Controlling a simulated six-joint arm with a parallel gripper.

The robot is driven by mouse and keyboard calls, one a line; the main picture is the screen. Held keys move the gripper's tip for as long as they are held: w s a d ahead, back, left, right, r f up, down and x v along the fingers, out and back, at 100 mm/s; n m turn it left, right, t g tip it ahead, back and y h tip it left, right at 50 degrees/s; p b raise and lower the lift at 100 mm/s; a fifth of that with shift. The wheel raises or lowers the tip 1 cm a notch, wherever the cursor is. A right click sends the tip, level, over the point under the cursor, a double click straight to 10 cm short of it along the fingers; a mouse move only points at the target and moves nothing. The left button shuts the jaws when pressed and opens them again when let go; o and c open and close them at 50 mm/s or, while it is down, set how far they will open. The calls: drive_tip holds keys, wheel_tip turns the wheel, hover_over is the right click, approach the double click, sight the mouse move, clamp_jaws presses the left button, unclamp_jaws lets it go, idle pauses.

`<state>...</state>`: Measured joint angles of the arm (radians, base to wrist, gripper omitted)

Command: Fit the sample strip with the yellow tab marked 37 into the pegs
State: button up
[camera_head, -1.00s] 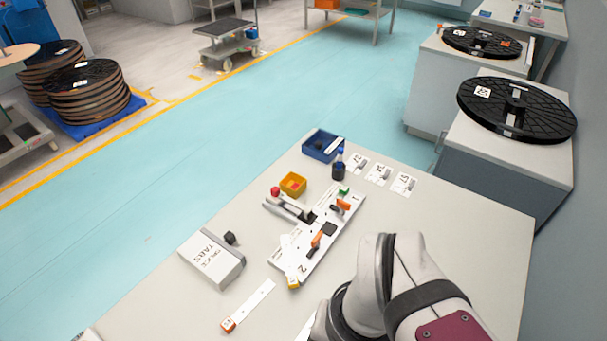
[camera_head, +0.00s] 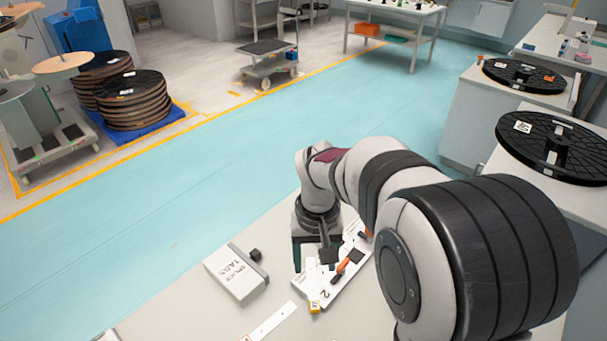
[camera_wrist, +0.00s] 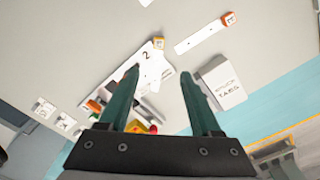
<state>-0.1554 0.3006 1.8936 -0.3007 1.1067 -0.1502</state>
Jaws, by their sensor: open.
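The white sample strip with a yellow tab (camera_head: 314,307) lies at the front end of the white station plate marked 2 (camera_head: 340,287). Its tab also shows in the wrist view (camera_wrist: 158,42); its number is too small to read. The strip runs back from the tab over the plate, partly hidden by my gripper. My gripper (camera_head: 313,258) points down above the plate. In the wrist view its two fingers (camera_wrist: 160,78) are wide apart with nothing held. The pegs are too small to make out.
Another white strip (camera_head: 274,322) with an orange-red tab (camera_wrist: 228,18) lies flat on the table. A white box (camera_head: 236,273) stands left of the plate. Orange levers (camera_head: 343,264) stand on the plate. Black reels (camera_head: 556,146) lie on cabinets at right.

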sight(315, 305)
drive_tip(key=f, duration=1.5)
drive_tip(key=shift+s+d, duration=0.15)
drive_tip(key=shift+s, duration=0.15)
clamp_jaws()
